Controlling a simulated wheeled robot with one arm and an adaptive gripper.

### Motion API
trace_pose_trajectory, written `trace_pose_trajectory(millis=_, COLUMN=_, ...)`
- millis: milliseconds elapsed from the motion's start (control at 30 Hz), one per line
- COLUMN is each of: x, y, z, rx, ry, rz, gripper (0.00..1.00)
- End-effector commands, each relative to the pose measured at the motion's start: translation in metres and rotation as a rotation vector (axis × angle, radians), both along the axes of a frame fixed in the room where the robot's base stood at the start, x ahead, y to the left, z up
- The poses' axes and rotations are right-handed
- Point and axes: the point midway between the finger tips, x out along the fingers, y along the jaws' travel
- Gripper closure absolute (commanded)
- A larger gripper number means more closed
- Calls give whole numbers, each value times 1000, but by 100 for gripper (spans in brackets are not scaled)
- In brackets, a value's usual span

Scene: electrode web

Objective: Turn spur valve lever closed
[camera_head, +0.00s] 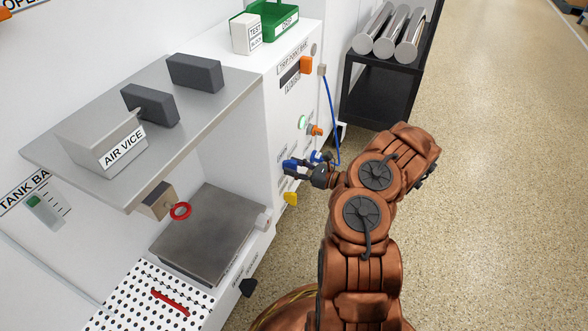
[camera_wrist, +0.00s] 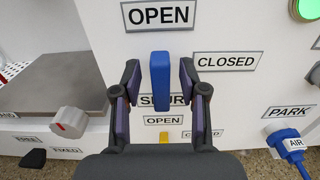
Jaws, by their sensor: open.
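The blue spur valve lever (camera_wrist: 160,72) stands upright on the white panel, pointing up at the OPEN label (camera_wrist: 158,15). The CLOSED label (camera_wrist: 227,61) is to its right. The SPUR label (camera_wrist: 163,101) is below, partly hidden by the lever and my fingers. My gripper (camera_wrist: 161,85) is open, with one finger on each side of the lever and a visible gap on both sides. In the head view my gripper (camera_head: 310,174) is at the panel front, beside the blue lever (camera_head: 289,165); the contact there is too small to tell.
A yellow lever (camera_head: 291,198) sits below the blue one. A blue AIR plug (camera_wrist: 285,138) with a hose is to the right. A grey knob (camera_wrist: 69,122) is at left. A black rack (camera_head: 377,91) with metal cylinders stands beyond. The floor at right is clear.

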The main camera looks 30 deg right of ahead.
Motion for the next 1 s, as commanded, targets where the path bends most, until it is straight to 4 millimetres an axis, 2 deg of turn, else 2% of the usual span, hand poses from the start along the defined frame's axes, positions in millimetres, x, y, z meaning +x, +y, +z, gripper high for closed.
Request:
trace_pose_trajectory(millis=267, x=1, y=0, z=0, rx=-1, ry=-1, rz=-3, gripper=57)
trace_pose_trajectory(millis=700, x=1, y=-1, z=0, rx=0, ry=0, rz=-3, gripper=100)
trace_pose_trajectory(millis=1000, x=1, y=-1, z=0, rx=4, ry=3, rz=-3, gripper=100)
